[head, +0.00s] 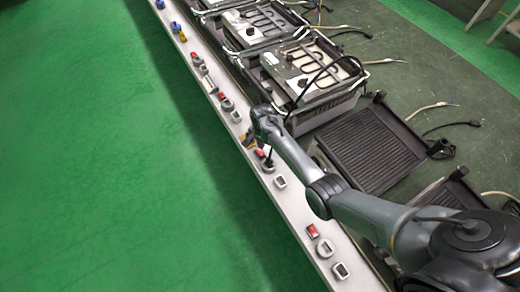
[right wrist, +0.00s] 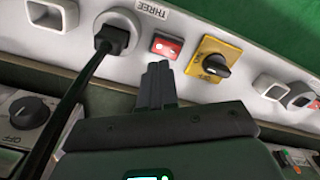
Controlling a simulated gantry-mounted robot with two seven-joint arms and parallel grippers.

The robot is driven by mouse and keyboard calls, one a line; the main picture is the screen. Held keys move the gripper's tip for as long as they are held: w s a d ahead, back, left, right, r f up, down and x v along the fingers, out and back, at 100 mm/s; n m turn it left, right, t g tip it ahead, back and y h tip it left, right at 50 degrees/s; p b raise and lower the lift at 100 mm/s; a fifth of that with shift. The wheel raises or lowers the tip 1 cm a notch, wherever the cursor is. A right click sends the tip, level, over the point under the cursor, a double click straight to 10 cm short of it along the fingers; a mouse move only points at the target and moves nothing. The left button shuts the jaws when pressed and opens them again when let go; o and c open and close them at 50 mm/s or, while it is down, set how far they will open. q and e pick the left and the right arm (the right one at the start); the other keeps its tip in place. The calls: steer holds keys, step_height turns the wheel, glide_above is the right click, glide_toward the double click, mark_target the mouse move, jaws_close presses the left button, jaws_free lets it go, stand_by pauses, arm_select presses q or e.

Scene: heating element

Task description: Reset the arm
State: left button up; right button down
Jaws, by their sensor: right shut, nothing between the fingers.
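My right gripper (head: 252,140) reaches over the white panel strip (head: 225,118) in the head view. In the right wrist view its fingers (right wrist: 158,72) are together and empty, with the tips just below a red rocker switch (right wrist: 166,46). I cannot tell whether they touch the panel. Right of the switch is a yellow plate (right wrist: 230,50) with a black rotary knob (right wrist: 216,65). My left gripper is not in view.
Heating units with exposed coils (head: 265,22) stand along the right of the strip. A black ribbed grill plate (head: 372,150) lies beside my right arm. Loose cables with plugs (head: 440,148) lie on the dark surface to the right. The green floor left of the strip is clear.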

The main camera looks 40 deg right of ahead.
steer(key=shift+r, duration=0.4)
steer(key=shift+s, duration=0.1)
steer(key=shift+s+f, duration=0.1)
steer(key=shift+s, duration=0.1)
steer(key=s+n, duration=0.1)
steer(key=s, duration=0.1)
steer(key=s+n, duration=0.2)
steer(key=s+a+n+t+h, duration=0.1)
steer(key=s, duration=0.1)
steer(key=shift+s, duration=0.3)
steer(key=s+a+r+n+t, duration=0.1)
steer(key=s+a+r+n, duration=0.35)
steer(key=s, duration=0.25)
steer(key=s+a+r+n+t+y, duration=0.1)
steer(key=s+a+r+n, duration=0.25)
steer(key=s+r, duration=0.35)
steer(key=s+a+r+n+t, duration=0.1)
steer(key=s+a+r+n, duration=0.35)
steer(key=s, duration=0.35)
step_height(320, 180, up, 32)
steer(key=p, duration=3.2)
steer(key=shift+s+a+f+m+p, duration=0.15)
steer(key=shift+a+f+m+p, duration=0.05)
steer(key=shift+m+p, duration=0.2)
